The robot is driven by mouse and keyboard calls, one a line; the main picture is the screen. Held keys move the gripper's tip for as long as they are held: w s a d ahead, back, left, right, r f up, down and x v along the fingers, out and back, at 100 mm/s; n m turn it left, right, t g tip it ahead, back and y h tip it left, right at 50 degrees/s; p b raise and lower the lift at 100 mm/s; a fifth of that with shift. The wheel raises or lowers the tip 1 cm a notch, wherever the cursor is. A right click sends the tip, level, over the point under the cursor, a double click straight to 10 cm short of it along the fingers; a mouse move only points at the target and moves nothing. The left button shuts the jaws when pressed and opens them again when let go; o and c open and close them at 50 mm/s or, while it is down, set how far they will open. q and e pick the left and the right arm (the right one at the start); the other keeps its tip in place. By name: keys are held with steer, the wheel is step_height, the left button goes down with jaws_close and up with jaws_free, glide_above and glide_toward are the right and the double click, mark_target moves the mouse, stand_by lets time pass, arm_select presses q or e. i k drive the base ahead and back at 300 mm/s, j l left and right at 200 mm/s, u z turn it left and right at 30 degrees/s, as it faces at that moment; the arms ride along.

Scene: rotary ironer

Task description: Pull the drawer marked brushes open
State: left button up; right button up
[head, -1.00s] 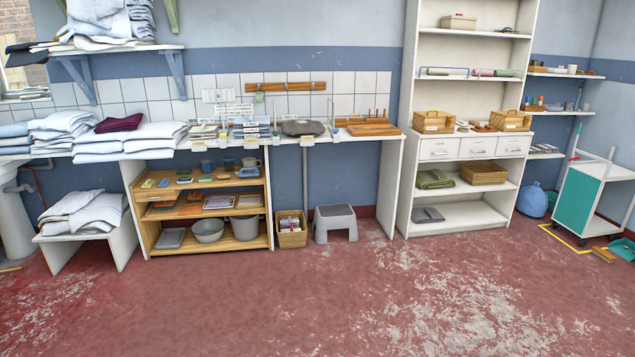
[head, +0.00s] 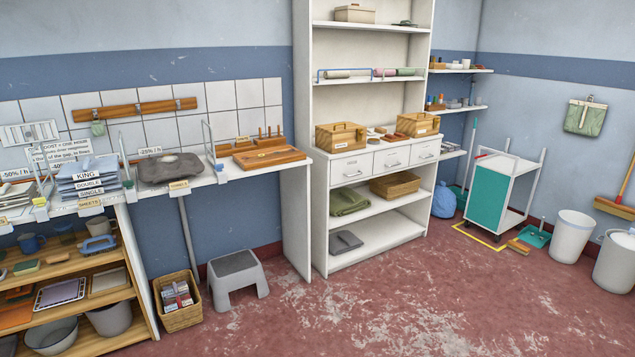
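A white shelf unit (head: 322,218) stands at the middle of the head view, with a row of three white drawers under its counter. The left drawer (head: 351,169), the middle drawer (head: 391,159) and the right drawer (head: 425,152) all look shut, each with a small handle and a label. The labels are too small to read, so I cannot tell which one is marked brushes. Neither of my grippers is in view.
A grey step stool (head: 237,278) and a wicker basket (head: 178,302) stand on the floor left of the unit, under the white counter (head: 296,215). A green-and-white trolley (head: 490,193) and white bins (head: 571,237) stand right. The red floor before the unit is clear.

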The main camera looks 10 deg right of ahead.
mark_target(384, 160)
steer(key=i+l+z, duration=0.3)
steer(key=i, duration=0.55)
steer(key=i+z, duration=0.25)
steer(key=i, duration=0.6)
steer(key=i+j+z, duration=0.3)
steer(key=i, duration=0.55)
steer(key=l, duration=0.1)
